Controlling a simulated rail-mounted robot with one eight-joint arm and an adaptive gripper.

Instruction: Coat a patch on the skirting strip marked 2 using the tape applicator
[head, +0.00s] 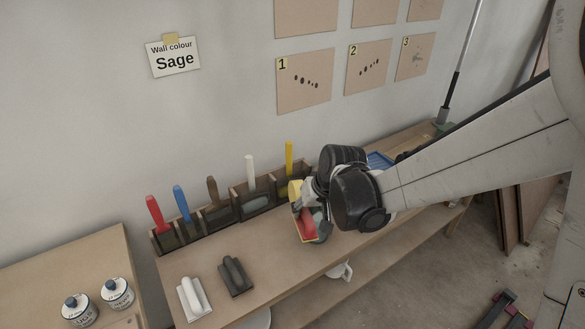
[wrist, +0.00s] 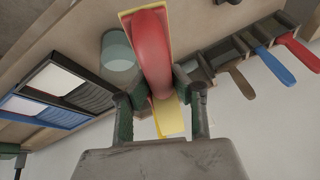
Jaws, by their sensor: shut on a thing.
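My gripper (head: 308,200) is shut on a red tool with yellow edges (head: 306,226), above the bench. In the wrist view the red tool (wrist: 150,45) sits between both fingers (wrist: 158,92), with a yellow part sticking out toward the palm. I cannot tell for certain that it is the tape applicator. A tan panel marked 2 (head: 368,82) with a row of dark spots is on the wall, between panel 1 (head: 305,98) and panel 3 (head: 416,68). I cannot make out a skirting strip marked 2. The gripper is below the panels, apart from them.
A rack (head: 222,217) at the bench's back holds upright handles in several colours. A white float (head: 194,298) and a dark float (head: 235,276) lie at the bench's left. A blue tray (head: 380,160) is behind my gripper. Two cans (head: 117,293) stand on the left table.

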